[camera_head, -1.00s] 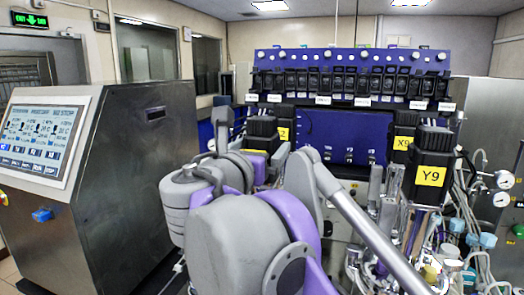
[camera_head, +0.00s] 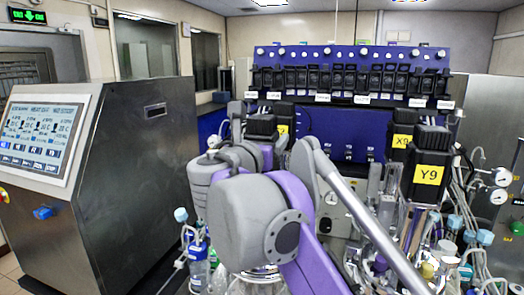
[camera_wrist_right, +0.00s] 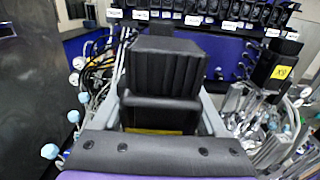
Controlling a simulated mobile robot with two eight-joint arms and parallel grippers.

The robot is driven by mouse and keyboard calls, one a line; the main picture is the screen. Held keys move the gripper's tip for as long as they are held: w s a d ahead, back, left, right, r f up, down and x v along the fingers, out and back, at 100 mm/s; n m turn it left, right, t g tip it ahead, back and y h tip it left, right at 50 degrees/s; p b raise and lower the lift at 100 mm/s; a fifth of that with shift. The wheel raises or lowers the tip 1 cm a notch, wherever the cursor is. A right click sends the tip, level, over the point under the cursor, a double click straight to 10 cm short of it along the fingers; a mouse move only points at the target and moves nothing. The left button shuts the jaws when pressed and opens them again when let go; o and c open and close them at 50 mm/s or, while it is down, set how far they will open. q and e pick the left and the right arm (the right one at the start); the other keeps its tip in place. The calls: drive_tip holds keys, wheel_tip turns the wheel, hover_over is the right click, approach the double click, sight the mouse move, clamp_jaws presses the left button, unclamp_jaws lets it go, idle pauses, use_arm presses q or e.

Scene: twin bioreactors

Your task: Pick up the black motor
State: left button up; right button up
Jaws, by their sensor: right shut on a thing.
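A black ribbed motor (camera_head: 262,125) stands upright left of centre in the head view, partly behind my right arm. It fills the middle of the right wrist view (camera_wrist_right: 160,75), with a bit of yellow at its lower edge. My right gripper (camera_wrist_right: 165,105) is shut on this motor, with one grey finger along each side. In the head view the gripper (camera_head: 258,140) is partly hidden by my own arm. Whether the motor's base is clear of what lies below is hidden. My left gripper is not in view.
Black motors labelled X9 (camera_head: 402,137) and Y9 (camera_head: 429,165) stand at right among tubes and gauges. Another yellow-labelled black motor (camera_head: 284,113) is just behind the held one. A steel console (camera_head: 140,190) stands at left. A blue panel (camera_head: 345,135) lies behind.

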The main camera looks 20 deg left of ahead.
clamp_jaws()
